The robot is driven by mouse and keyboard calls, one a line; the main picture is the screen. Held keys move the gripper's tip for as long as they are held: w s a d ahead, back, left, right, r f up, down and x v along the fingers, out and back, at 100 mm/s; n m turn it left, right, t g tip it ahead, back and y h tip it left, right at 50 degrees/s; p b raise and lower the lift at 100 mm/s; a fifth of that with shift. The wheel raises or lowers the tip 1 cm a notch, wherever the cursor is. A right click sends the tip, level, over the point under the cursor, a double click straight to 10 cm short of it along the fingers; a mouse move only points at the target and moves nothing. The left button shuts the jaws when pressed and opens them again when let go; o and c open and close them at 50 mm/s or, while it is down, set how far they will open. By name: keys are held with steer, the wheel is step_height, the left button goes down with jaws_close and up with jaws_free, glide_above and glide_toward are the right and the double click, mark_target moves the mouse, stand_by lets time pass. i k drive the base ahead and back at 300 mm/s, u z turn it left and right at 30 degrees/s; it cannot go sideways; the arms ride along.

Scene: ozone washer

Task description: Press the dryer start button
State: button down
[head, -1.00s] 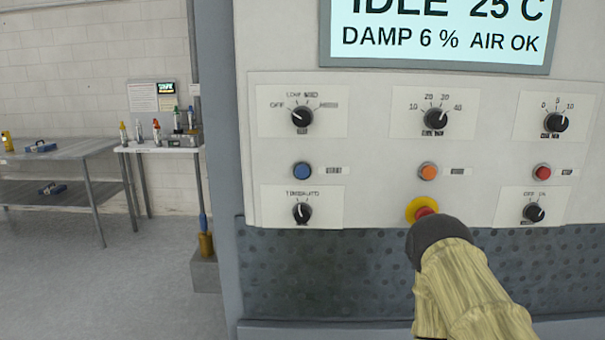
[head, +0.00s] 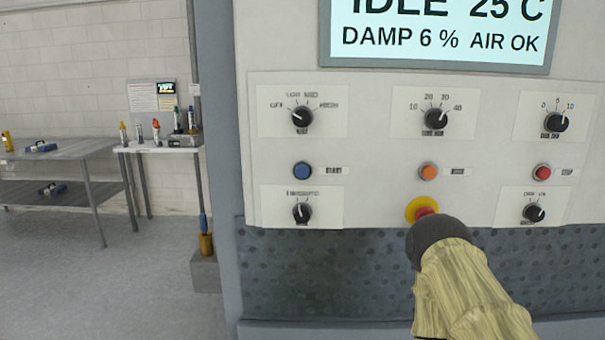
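The dryer control panel (head: 380,150) fills the right of the head view. It has a blue button (head: 302,171) at left, an orange button (head: 428,171) in the middle and a red button (head: 542,172) at right. Their small labels are too blurred to read surely. The display (head: 440,38) reads IDLE 25 C, DAMP 6 %, AIR OK. My gripper (head: 438,234) shows as a dark rounded end on a tan sleeve, below the orange button and right of the blue one. Its fingers are hidden; I see nothing held.
A red mushroom button with a yellow ring (head: 418,208) is partly hidden behind my gripper's dark end. Several black knobs (head: 302,117) sit above and below the button row. A dark dimpled panel (head: 320,275) lies below. Tables (head: 60,150) stand far left.

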mark_target(301, 171)
steer(key=k, duration=0.5)
steer(key=u, duration=1.95)
steer(key=k, duration=1.05)
steer(key=z, duration=1.45)
steer(key=i, duration=0.5)
steer(key=u, duration=0.05)
